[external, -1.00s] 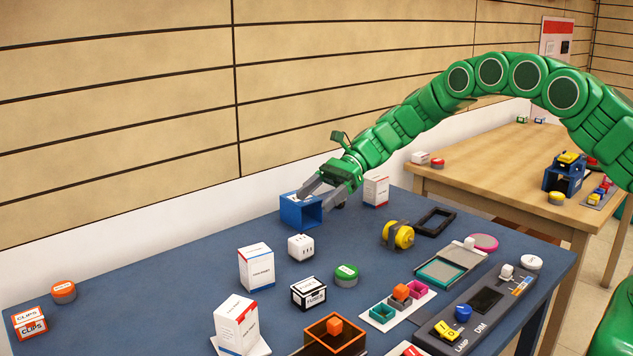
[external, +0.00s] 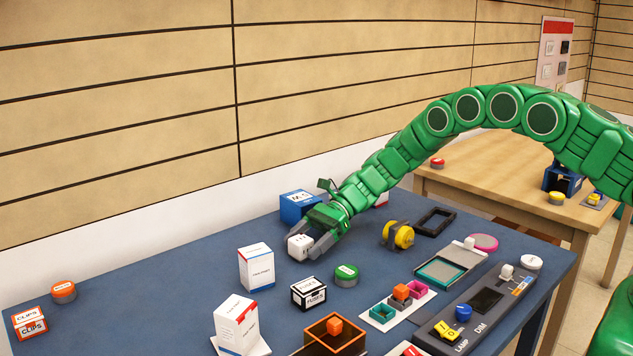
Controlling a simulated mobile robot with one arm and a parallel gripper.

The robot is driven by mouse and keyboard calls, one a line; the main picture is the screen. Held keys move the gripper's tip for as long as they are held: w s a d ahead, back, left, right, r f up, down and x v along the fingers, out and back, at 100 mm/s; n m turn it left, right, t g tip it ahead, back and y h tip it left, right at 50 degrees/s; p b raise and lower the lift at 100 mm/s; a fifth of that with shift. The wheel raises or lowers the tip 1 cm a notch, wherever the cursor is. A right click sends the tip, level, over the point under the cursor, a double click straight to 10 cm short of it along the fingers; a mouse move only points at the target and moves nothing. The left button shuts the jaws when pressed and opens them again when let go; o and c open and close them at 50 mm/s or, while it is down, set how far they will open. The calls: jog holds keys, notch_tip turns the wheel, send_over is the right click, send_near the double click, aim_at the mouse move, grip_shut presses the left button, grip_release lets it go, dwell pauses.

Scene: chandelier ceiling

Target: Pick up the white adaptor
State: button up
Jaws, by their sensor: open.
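The white adaptor (external: 296,246) is a small white cube with dark slots, resting on the blue table. My gripper (external: 302,247) is open and low over the table, with its grey fingers at the adaptor. One finger reaches along the adaptor's near right side; the other is largely hidden behind my gripper's green body. I cannot tell whether the fingers touch the adaptor.
A blue box (external: 297,206) stands just behind my gripper. A white carton (external: 257,267), a black-and-white fuses box (external: 309,292) and a green-topped round tin (external: 346,275) stand close by. A yellow spool (external: 398,235) is to the right. The table's left middle is clear.

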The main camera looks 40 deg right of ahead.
aim_at(293, 252)
jog(key=x, duration=0.3)
jog(key=shift+w+a, duration=0.1)
jog(key=shift+a, duration=0.2)
jog(key=c, duration=1.1)
jog(key=shift+o, duration=0.2)
